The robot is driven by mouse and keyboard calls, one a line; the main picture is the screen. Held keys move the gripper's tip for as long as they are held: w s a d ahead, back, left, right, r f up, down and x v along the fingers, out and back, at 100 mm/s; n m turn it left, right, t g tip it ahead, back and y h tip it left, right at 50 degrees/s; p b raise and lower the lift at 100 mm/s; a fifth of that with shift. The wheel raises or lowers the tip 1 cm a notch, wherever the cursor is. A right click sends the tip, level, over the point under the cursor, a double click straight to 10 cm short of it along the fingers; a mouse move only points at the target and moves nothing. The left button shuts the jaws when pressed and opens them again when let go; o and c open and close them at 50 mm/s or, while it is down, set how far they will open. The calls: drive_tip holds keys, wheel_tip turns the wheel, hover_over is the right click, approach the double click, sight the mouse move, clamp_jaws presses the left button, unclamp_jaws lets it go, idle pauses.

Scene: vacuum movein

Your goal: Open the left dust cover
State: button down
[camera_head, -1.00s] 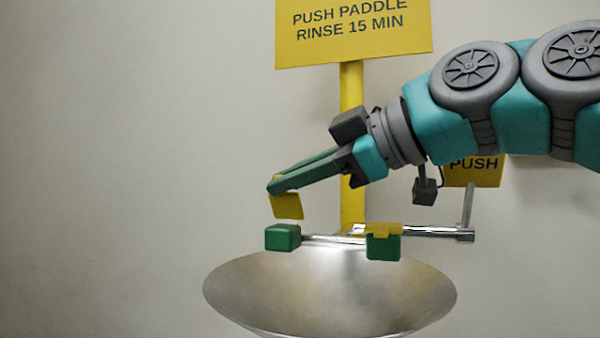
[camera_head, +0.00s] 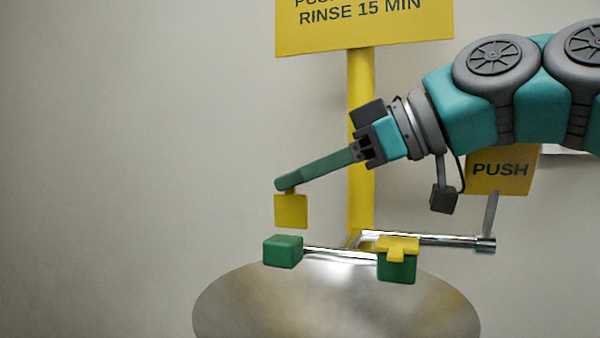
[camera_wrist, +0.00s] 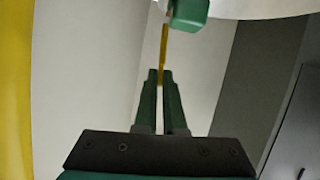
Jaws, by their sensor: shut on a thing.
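The left dust cover (camera_head: 291,211) is a yellow square plate, hanging from my fingertips above the left green spray head (camera_head: 283,251). In the head view a small gap shows between the plate's lower edge and the head's top. My gripper (camera_head: 285,185) is shut on the cover's upper edge. In the wrist view my gripper (camera_wrist: 160,76) pinches the cover (camera_wrist: 163,47), seen edge-on as a thin yellow strip reaching toward the green head (camera_wrist: 188,13). The right green head (camera_head: 397,270) has its yellow cover (camera_head: 397,246) lying on top.
A steel bowl (camera_head: 335,305) lies below the heads. A yellow post (camera_head: 360,140) stands behind my gripper, with a yellow sign (camera_head: 365,25) above. A steel push paddle (camera_head: 490,217) and a PUSH sign (camera_head: 500,170) are at the right. The left side is clear.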

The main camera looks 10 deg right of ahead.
drive_tip(key=c, duration=1)
unclamp_jaws()
drive_tip(key=v, duration=0.7)
drive_tip(key=shift+s+d, duration=0.2)
drive_tip(key=shift+d, duration=0.15)
drive_tip(key=shift+r, duration=0.15)
drive_tip(key=shift+c, duration=0.3)
